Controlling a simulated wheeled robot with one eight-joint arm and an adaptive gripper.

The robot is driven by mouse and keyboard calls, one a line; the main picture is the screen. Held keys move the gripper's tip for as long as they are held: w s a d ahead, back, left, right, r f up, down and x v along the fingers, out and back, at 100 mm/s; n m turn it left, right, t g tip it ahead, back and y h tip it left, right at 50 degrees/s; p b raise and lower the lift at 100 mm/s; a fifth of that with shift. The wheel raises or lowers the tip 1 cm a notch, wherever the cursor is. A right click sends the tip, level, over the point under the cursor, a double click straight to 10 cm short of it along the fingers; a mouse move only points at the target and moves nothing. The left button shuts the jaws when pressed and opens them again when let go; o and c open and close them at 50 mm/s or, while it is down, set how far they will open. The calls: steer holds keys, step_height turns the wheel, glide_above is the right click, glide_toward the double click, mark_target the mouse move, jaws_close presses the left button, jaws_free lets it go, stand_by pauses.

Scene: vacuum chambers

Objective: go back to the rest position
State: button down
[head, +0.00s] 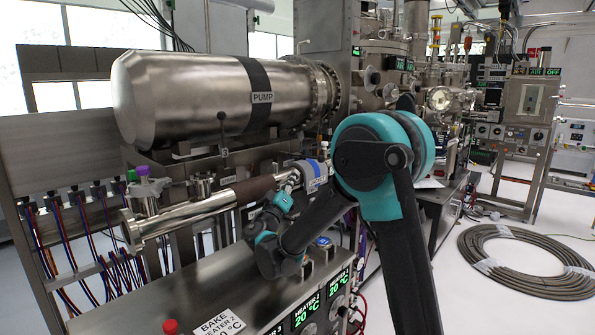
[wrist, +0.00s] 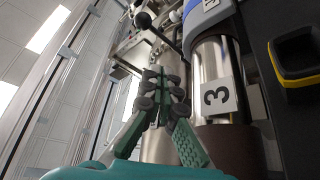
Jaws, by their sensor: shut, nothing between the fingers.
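My gripper (wrist: 161,82) shows in the wrist view with its green fingers drawn together and nothing between them. The fingers point up past steel tubes. In the head view my dark and teal arm reaches out and bends back beside the steel tube with the brown band (head: 255,190). The fingers are hard to make out there. In the wrist view a steel cylinder with a label "3" (wrist: 218,96) stands to the right of the fingers, apart from them in the picture.
A large steel cylinder labelled PUMP (head: 195,95) lies behind my arm. A steel bench with heater displays (head: 308,312) is below it. Red and blue cables (head: 75,235) hang at the left. A coiled hose (head: 530,262) lies on the open floor at the right.

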steer(key=shift+s+a+f, duration=0.1)
steer(key=shift+s, duration=0.2)
steer(key=s+d+f+m+g+h, duration=0.1)
steer(key=d+f+g, duration=0.25)
steer(key=d, duration=0.55)
steer(key=s+d+f+m+g+h, duration=0.1)
steer(key=d+f+g+h, duration=0.2)
steer(key=d, duration=0.6)
steer(key=s+d+f+m+g+y, duration=0.25)
steer(key=s+d+f+g, duration=0.35)
steer(key=s+d+f, duration=0.35)
steer(key=s+d+f+g+y, duration=0.3)
steer(key=s+d+f+y, duration=0.15)
steer(key=s+f, duration=0.55)
steer(key=s+a+f+g+y, duration=0.1)
steer(key=s+a+f+y, duration=0.1)
steer(key=s, duration=0.3)
steer(key=s+a+f+g+y, duration=0.1)
steer(key=s+a+f+y, duration=0.1)
steer(key=s+f, duration=0.2)
steer(key=shift+s+a, duration=0.2)
steer(key=shift+s, duration=0.5)
